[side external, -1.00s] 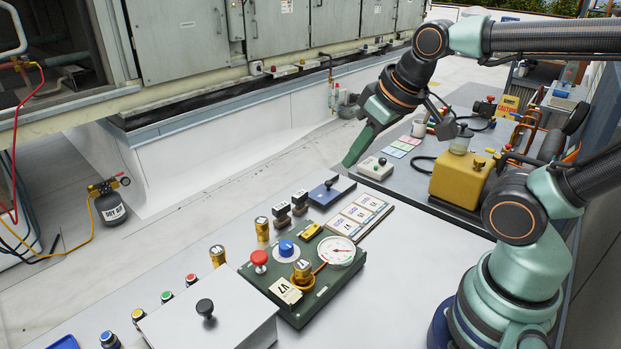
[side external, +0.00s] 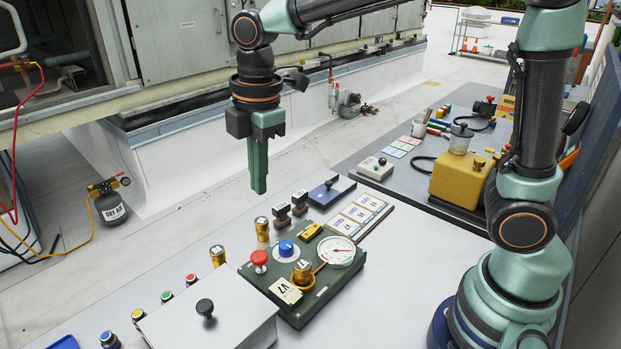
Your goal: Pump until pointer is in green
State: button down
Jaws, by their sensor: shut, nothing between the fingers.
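A dark green panel (side external: 318,297) lies on the grey bench. It carries a red knob (side external: 259,258), a blue knob (side external: 286,249), a brass fitting (side external: 302,271) and a tag marked V7 (side external: 285,290). A round white gauge (side external: 337,250) sits at its right end, with a red pointer and a small green part on its face. I cannot tell exactly where the pointer stands against the green. My gripper (side external: 259,188) is shut and empty, pointing down in the air above and behind the panel, apart from everything.
A blue block with a black knob (side external: 331,191) and a card board (side external: 360,216) stand behind the panel. A grey box with a black knob (side external: 207,325) is at front left. A yellow pump (side external: 461,179) stands at right. Bare bench (side external: 420,265) lies right of the panel.

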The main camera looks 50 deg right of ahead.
aim_at(260, 257)
jog(key=shift+w+a+f+n, duration=0.2)
jog(key=shift+a+f+n, duration=0.15)
jog(key=shift+a+n, duration=0.3)
jog(key=f, duration=1.4)
jog(key=shift+w+d, duration=0.25)
jog(key=shift+w, duration=0.15)
jog(key=shift+f, duration=1.4)
notch_tip(260, 257, up, 15)
jog(key=shift+s+a+f, duration=0.15)
jog(key=shift+s+a, duration=0.1)
jog(key=shift+s, duration=0.05)
